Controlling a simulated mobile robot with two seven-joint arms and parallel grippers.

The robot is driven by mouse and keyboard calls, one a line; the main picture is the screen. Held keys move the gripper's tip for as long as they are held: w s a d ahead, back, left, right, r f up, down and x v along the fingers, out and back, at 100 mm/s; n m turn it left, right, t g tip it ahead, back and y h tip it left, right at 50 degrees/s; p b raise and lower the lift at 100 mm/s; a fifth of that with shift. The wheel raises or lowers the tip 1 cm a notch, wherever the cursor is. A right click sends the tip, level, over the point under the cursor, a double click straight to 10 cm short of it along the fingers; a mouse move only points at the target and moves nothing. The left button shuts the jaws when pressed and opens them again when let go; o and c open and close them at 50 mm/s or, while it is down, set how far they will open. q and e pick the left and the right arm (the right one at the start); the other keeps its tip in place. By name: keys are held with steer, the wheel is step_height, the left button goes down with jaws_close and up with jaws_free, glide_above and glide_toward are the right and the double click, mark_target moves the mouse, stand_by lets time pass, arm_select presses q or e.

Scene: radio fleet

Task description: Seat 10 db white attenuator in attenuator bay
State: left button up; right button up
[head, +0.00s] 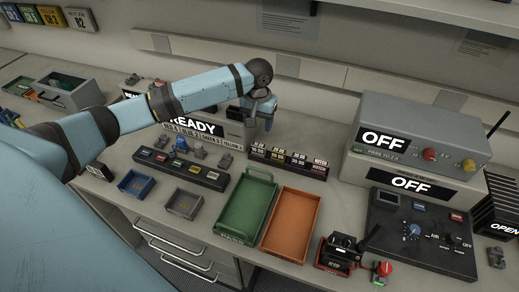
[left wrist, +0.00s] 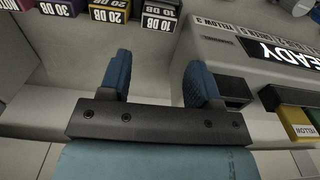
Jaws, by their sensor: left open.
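My left gripper (head: 259,120) is open above the bench, beside the right end of the READY unit (head: 232,136). In the left wrist view its two blue fingers (left wrist: 160,64) stand apart with nothing between them. The white attenuator labelled 10 DB (left wrist: 159,14) is in a row at the top of that view, beyond the fingertips and apart from them. A dark opening (left wrist: 234,93) shows in the READY unit beside the right finger; I cannot tell for certain that it is the attenuator bay. My right gripper is in neither view.
The attenuator rack (head: 287,161) stands behind a green tray (head: 245,203) and an orange tray (head: 291,220). A row of coloured parts (head: 180,168) lies left of them. Stacked OFF units (head: 418,150) and a control panel (head: 420,232) fill the right side.

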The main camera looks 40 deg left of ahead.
mark_target(259, 144)
arm_select(q)
step_height(259, 144, down, 10)
steer(key=shift+w+f, duration=0.1)
steer(key=shift+f, duration=0.15)
steer(key=c, duration=0.6)
steer(key=shift+r, duration=0.1)
